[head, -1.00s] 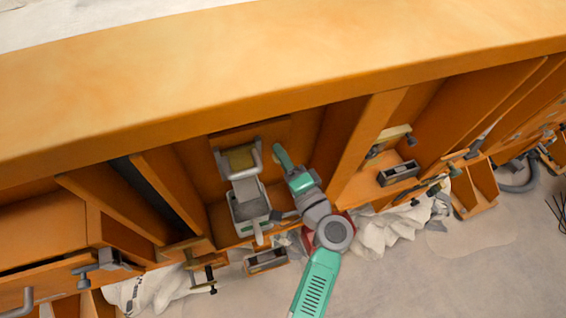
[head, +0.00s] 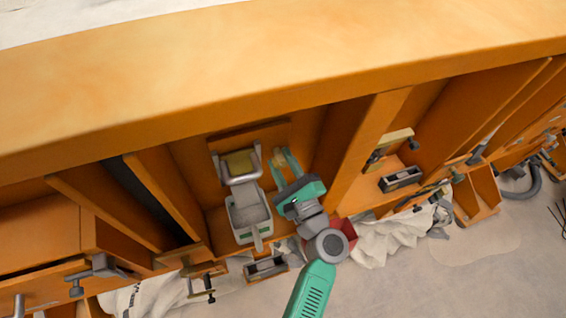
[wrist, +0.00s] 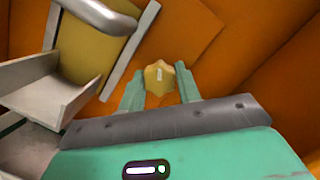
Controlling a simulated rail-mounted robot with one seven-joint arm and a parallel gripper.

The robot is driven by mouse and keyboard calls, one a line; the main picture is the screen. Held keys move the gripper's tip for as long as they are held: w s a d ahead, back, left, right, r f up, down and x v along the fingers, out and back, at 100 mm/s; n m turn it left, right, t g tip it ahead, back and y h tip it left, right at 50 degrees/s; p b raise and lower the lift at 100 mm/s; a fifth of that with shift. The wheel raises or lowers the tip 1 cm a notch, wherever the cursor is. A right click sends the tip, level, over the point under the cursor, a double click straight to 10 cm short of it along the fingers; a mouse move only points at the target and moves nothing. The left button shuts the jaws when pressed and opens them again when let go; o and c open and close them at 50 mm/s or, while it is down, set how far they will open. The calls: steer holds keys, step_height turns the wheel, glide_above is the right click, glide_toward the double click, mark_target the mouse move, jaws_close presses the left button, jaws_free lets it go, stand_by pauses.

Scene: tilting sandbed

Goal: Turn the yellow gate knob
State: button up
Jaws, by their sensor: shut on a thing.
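The yellow gate knob (wrist: 159,78) is a small lobed knob with a pale mark on its face. It sits against the orange wooden wall. My gripper (head: 286,159) reaches it from below in the head view. In the wrist view the two green fingers (wrist: 160,88) are on either side of the knob, shut on it. In the head view the fingers partly hide the knob. Left of the knob is the yellow gate plate (head: 240,164) in a grey metal frame, above a grey chute box (head: 249,217). The gate plate also shows in the wrist view (wrist: 90,45).
Orange wooden ribs stand on both sides of this bay, the nearer one (head: 362,150) to the right. The long orange beam (head: 280,70) runs above. Clamps, a dark-topped block (head: 401,178) and white cloth (head: 395,238) lie around the lower edge.

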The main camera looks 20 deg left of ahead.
steer(key=m+t+p, duration=0.1)
steer(key=m, duration=0.4)
steer(key=shift+m, duration=0.4)
steer(key=shift+m+h, duration=0.3)
steer(key=shift+h, duration=0.1)
steer(key=o, duration=1)
steer(key=shift+c, duration=0.2)
steer(key=v, duration=0.7)
steer(key=shift+s+d+f, duration=0.2)
steer(key=shift+s+f, duration=0.05)
steer(key=shift+s, duration=0.05)
